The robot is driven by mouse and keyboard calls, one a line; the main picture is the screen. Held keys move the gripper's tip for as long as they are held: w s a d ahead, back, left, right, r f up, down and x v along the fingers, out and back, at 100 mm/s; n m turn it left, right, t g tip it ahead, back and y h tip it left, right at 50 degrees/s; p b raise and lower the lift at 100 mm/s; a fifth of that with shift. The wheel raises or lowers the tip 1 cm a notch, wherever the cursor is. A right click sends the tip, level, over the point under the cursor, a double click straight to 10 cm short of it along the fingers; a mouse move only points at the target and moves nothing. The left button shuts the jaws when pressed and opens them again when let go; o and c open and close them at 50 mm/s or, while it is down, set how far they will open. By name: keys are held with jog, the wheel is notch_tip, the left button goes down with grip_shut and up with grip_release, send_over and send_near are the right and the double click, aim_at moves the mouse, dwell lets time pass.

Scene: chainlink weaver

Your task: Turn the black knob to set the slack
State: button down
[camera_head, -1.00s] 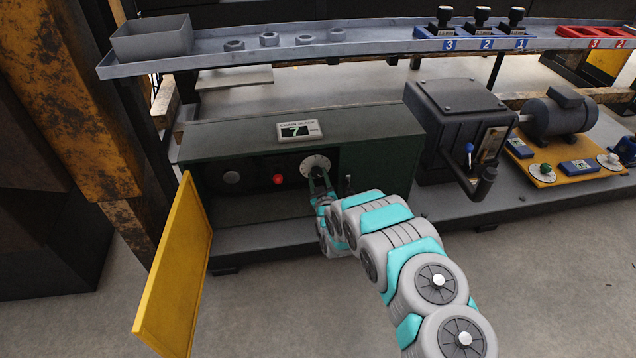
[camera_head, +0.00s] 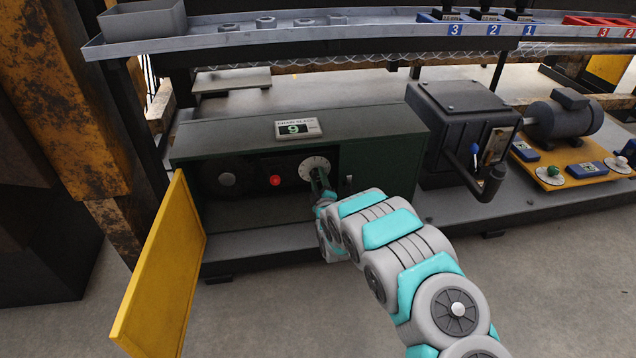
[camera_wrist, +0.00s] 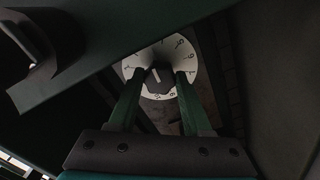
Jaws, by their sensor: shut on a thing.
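The black knob (camera_wrist: 158,82) sits at the centre of a white numbered dial (camera_wrist: 187,52) in the wrist view. A white pointer line shows on the knob. The dial (camera_head: 314,163) is on the green cabinet's recessed panel in the head view, where my gripper hides most of the knob. My gripper (camera_wrist: 160,80) is shut on the knob, with one green finger on each side of it. The chain slack display (camera_head: 298,128) on top of the cabinet reads 9.
A red button (camera_head: 275,181) and a dark round knob (camera_head: 227,180) are left of the dial. The yellow door (camera_head: 160,270) hangs open at the left. A dark machine with a blue-tipped lever (camera_head: 474,150) stands to the right. A metal shelf (camera_head: 350,32) runs above.

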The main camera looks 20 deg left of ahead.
jog(key=shift+a+r, duration=0.1)
dwell(0.4)
jog(key=shift+c, duration=1.7)
grip_release()
jog(key=shift+s, duration=0.1)
jog(key=v, duration=0.7)
jog(key=shift+s+d+p, duration=0.25)
jog(key=shift+p, duration=0.1)
